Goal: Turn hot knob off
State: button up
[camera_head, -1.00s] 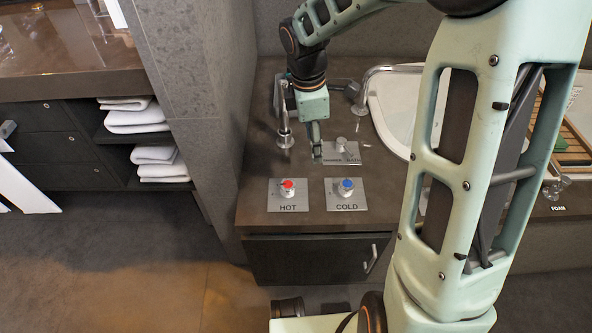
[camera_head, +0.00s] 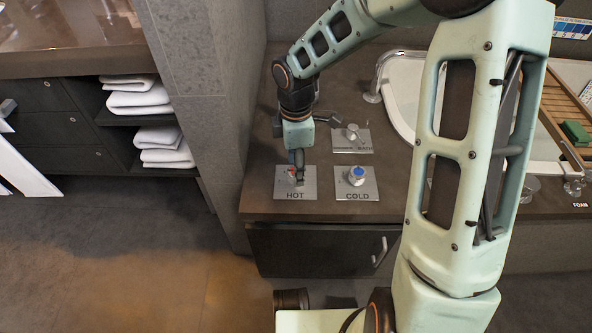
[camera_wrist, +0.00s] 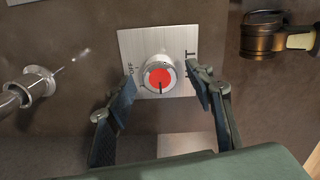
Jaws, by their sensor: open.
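The hot knob is a silver dial with a red cap on a square metal plate marked HOT (camera_head: 283,191). In the wrist view the red knob (camera_wrist: 159,77) sits between my two fingertips, with a dark pointer line toward the picture's bottom and the word OFF to its left. My gripper (camera_wrist: 160,85) is open, its pads apart from the knob on both sides. In the head view my gripper (camera_head: 298,172) hangs over the hot plate and covers most of the knob.
The blue-capped cold knob (camera_head: 356,174) is just to the right. A third plate with a silver shower/bath knob (camera_head: 352,133) lies behind. A faucet (camera_head: 378,75) and white tub (camera_head: 405,95) are at the back right. The counter's front edge is close.

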jog(key=shift+f, duration=0.35)
jog(key=shift+c, duration=0.7)
jog(key=c, duration=1)
